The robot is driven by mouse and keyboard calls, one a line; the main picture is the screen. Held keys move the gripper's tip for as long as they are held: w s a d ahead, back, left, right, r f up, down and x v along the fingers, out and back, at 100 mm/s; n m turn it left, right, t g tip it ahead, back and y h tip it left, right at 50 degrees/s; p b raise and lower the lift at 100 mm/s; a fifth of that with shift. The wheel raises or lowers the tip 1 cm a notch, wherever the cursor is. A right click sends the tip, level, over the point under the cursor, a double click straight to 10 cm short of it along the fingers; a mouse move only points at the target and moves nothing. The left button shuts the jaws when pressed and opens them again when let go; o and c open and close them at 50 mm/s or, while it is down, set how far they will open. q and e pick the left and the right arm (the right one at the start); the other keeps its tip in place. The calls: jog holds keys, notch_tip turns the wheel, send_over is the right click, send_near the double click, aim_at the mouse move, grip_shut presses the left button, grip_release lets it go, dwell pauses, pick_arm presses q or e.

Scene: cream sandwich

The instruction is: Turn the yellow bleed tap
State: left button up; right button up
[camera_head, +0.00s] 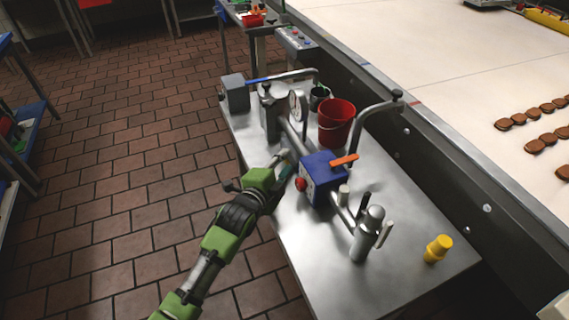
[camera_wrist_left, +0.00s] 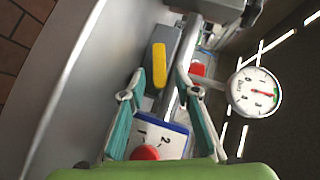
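The yellow bleed tap (camera_wrist_left: 159,62) shows as a small bar-shaped handle on the pipework in the left wrist view. It lies between and just beyond the fingertips of my left gripper (camera_wrist_left: 160,78). The fingers are apart, with visible space on both sides of the tap; I cannot tell whether either touches it. In the head view my left gripper (camera_head: 287,165) is low beside the pipe, left of the blue box (camera_head: 321,180), and the tap cannot be made out there. My right gripper is not in view.
The blue box has a red knob (camera_wrist_left: 145,153) and an orange lever (camera_head: 344,160). A round gauge (camera_wrist_left: 255,92) is close to the right of the fingers.

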pick_arm(q)
grip_shut()
jog(key=shift+r+p, duration=0.25)
jog(key=shift+p, duration=0.2)
jog(key=r+n+g+p, duration=0.1)
jog(key=p, duration=0.2)
jog(key=w+r+n+g+p, duration=0.1)
jog(key=g+p, duration=0.1)
jog(key=p, duration=0.2)
jog(key=shift+a, duration=0.35)
jog(key=shift+w+a+r+n+g+p, duration=0.1)
jog(key=shift+w+n+g+p, duration=0.25)
jog(key=shift+n+g+p, duration=0.25)
jog(key=shift+w+a+n+g+b, duration=0.1)
jog(key=shift+w+n+g+b, duration=0.3)
jog(key=shift+g, duration=0.4)
jog(key=shift+w+a+r+n+g+h+b, duration=0.1)
jog(key=shift+w+r+n+g+h+b, duration=0.15)
jog(key=shift+g+b, duration=0.35)
jog(key=shift+w+a+r+n+g+h+b, duration=0.15)
jog(key=shift+n+g+h+b, duration=0.2)
jog(key=shift+g+b, duration=0.25)
jog(key=shift+f, duration=0.1)
